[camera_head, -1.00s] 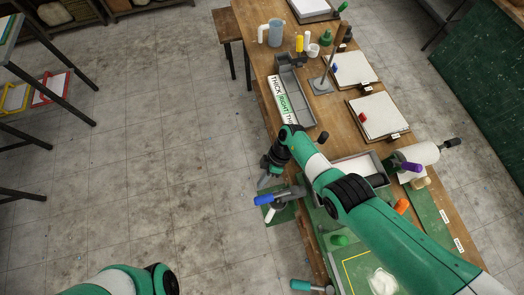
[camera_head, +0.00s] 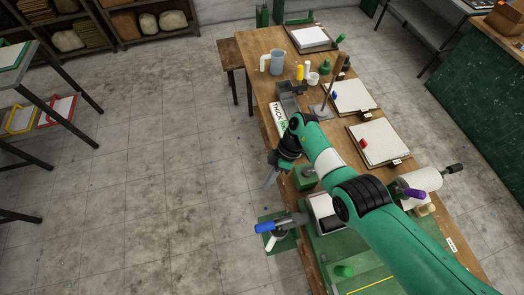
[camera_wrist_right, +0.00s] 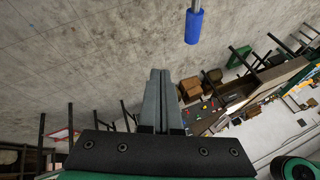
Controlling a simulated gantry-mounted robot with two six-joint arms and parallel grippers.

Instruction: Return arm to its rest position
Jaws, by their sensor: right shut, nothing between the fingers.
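My right arm (camera_head: 385,225) comes in from the lower right of the head view and reaches over the workbench (camera_head: 262,70). My right gripper (camera_head: 270,178) hangs at the bench's left edge, over the floor side. In the right wrist view its two grey fingers (camera_wrist_right: 162,100) are together with nothing between them. My left arm and left gripper are not in the head view.
A blue-handled tool (camera_head: 265,227) sticks out from the bench's left edge, close below the gripper. A grey tray (camera_head: 287,100), a jug (camera_head: 277,62), boards with white sheets (camera_head: 378,143) and a white roller (camera_head: 420,180) stand on the bench.

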